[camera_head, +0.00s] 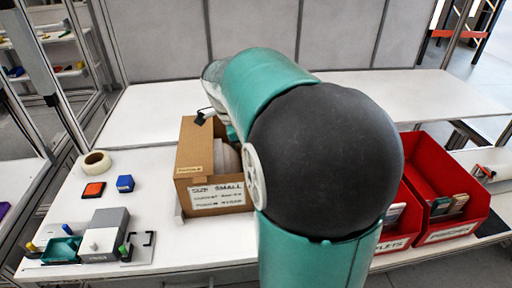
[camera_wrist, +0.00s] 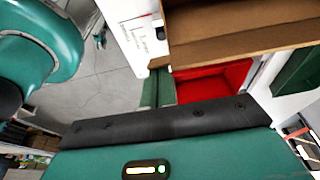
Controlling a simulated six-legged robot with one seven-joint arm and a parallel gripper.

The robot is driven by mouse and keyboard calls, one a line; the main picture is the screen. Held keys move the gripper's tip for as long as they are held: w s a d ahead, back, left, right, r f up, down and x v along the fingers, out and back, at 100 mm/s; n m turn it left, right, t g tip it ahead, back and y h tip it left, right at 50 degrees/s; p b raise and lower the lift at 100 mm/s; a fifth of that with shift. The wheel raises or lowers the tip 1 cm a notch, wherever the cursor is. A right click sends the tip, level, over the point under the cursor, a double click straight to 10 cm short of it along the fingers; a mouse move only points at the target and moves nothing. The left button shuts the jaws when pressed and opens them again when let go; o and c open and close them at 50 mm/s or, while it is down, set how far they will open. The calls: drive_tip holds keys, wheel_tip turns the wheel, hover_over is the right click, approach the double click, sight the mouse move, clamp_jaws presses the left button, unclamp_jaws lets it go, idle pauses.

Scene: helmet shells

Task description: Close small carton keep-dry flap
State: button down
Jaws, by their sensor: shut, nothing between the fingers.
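The small carton (camera_head: 217,196) stands on the white table left of my arm, with a "SIZE SMALL" label on its front. Its top is at least partly open, and pale round shapes show inside. A brown panel (camera_head: 193,146) rises at its left side; I cannot tell surely whether this is the keep-dry flap. The carton's brown cardboard (camera_wrist: 240,42) fills the upper right of the wrist view. My gripper (camera_wrist: 158,88) shows there as two teal fingers close together, shut and empty, just below the cardboard. In the head view my arm hides most of it; contact is unclear.
Red bins (camera_head: 439,182) stand right of my arm. A tape roll (camera_head: 96,163), an orange-black pad (camera_head: 93,192), a blue block (camera_head: 125,183) and a grey fixture (camera_head: 104,231) lie on the left. The table behind the carton is clear up to a grey partition.

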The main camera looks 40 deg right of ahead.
drive_tip(key=w+a+f+g+h, duration=0.4)
drive_tip(key=a+f+h, duration=0.2)
drive_tip(key=f, duration=0.2)
drive_tip(key=shift+a+h, duration=0.25)
drive_tip(key=shift+h, duration=0.05)
idle(0.4)
drive_tip(key=shift+a+f+g, duration=0.1)
drive_tip(key=shift+f+g, duration=0.15)
drive_tip(key=shift+g, duration=0.05)
drive_tip(key=shift+w+r, duration=0.1)
